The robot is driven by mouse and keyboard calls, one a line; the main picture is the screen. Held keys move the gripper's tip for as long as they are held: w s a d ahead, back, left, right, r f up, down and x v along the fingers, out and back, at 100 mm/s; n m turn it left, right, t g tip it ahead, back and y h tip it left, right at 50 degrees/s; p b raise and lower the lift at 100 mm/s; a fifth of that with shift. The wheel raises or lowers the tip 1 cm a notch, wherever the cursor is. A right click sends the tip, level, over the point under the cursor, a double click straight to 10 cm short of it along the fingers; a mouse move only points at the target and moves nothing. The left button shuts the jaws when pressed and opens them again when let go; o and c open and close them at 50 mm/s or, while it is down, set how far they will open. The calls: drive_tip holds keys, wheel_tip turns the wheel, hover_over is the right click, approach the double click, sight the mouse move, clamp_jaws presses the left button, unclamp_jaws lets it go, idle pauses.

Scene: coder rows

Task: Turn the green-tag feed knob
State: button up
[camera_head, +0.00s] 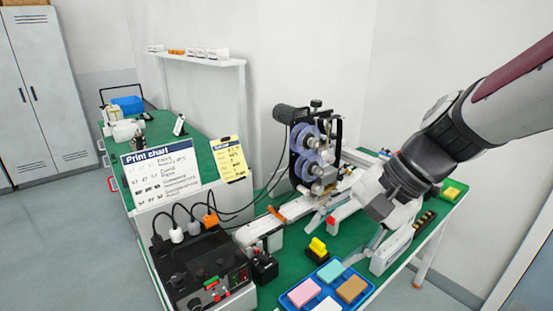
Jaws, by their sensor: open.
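A black control box (203,272) stands at the front left of the green-topped bench, with a small green part (211,281) and red parts near its front edge. I cannot tell whether the green part is the feed knob's tag. The coder machine (315,150), with two bluish reels, stands at the bench's middle. No knob with a green tag can be clearly made out. My gripper (350,232) hangs from the right, in front of and right of the coder, over the bench. It is open, with nothing seen between its fingers, and apart from the control box.
A blue tray (367,294) holds several coloured blocks. A black device (264,267) is beside the control box. A print chart (160,172) and yellow sheet (229,159) stand at the back left. Cables run behind the box.

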drive_tip(key=w+f+m+y+b, duration=0.35)
drive_tip(key=w+f+m, duration=0.2)
drive_tip(key=w, duration=0.55)
drive_tip(key=m+t+b, duration=0.5)
drive_tip(key=m+t, duration=0.8)
drive_tip(key=m, duration=0.5)
approach(320, 192)
drive_tip(key=shift+n+y, duration=0.25)
drive_tip(key=shift+y, duration=0.2)
drive_tip(key=x, duration=0.8)
drive_tip(key=shift+w+f, duration=0.1)
drive_tip(key=shift+w, duration=0.3)
drive_tip(key=c, duration=1.1)
